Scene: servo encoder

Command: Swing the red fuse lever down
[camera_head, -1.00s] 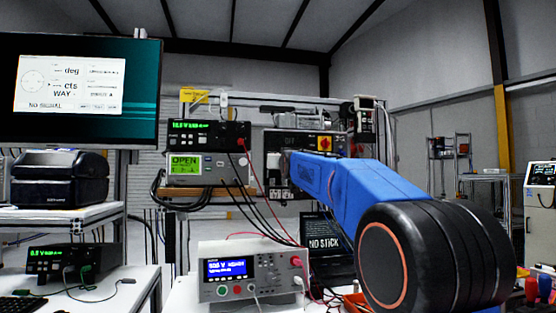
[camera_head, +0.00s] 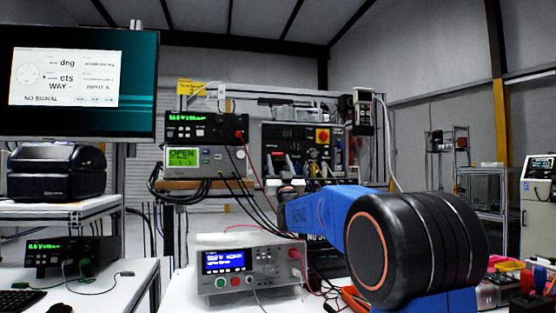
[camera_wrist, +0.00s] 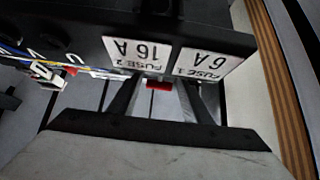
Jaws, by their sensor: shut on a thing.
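In the wrist view, the red fuse lever (camera_wrist: 158,86) shows as a small red piece between the two fingertips of my gripper (camera_wrist: 160,93). My gripper is shut on it. The lever sits at the edge of a dark fuse housing with two white labels, FUSE 2 16 A (camera_wrist: 143,54) and FUSE 1 6 A (camera_wrist: 209,62), both upside down in this view. The rest of the lever is hidden by the housing and fingers. In the head view, my blue arm reaches toward the bench and the fingertips and lever cannot be made out.
A power supply (camera_head: 245,266) with cables stands on the bench left of my arm. Behind are stacked instruments (camera_head: 205,162) and a dark panel with a red-yellow rotary switch (camera_head: 322,136). Loose wires (camera_wrist: 35,62) run left of the housing in the wrist view.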

